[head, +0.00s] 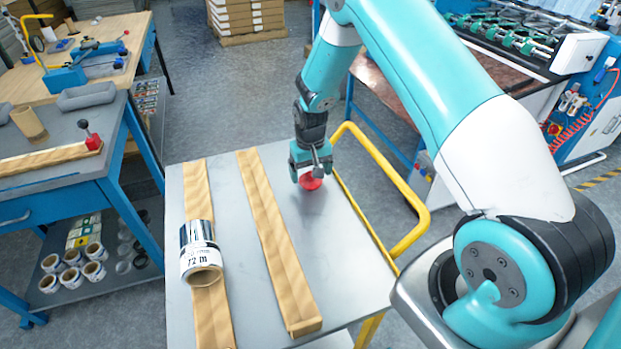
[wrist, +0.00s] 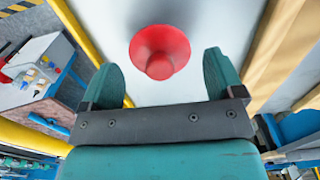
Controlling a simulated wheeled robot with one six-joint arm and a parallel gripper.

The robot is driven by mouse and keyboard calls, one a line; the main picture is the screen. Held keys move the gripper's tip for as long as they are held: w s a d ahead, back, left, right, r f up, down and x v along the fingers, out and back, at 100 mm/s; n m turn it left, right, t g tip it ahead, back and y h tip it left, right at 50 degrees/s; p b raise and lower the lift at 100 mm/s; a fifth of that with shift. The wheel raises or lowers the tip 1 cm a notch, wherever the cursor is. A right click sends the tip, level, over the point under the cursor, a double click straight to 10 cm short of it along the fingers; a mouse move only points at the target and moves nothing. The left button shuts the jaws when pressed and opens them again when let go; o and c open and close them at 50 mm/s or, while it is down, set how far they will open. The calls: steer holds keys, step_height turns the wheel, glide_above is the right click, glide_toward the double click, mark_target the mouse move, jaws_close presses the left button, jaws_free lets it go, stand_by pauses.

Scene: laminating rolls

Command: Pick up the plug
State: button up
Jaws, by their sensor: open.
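The plug (head: 310,182) is a small red piece with a round flange, on the grey top of the cart (head: 310,235), right of the wooden strips. In the wrist view the red plug (wrist: 159,51) lies just beyond the fingertips and midway between them, with its narrower end toward the camera. My gripper (head: 308,172) is above the plug in the head view and hides part of it. In the wrist view my gripper (wrist: 168,75) has its two teal fingers spread apart, with nothing between them.
Two wooden strips (head: 277,240) run along the cart top. A silver-wrapped roll (head: 200,252) lies on the left strip. A yellow handrail (head: 405,190) borders the cart's right side. A blue workbench (head: 60,160) with a red-knobbed tool (head: 91,138) stands at the left.

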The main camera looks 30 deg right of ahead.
step_height(320, 180, down, 2)
steer(key=shift+f, duration=0.1)
steer(key=c, duration=0.8)
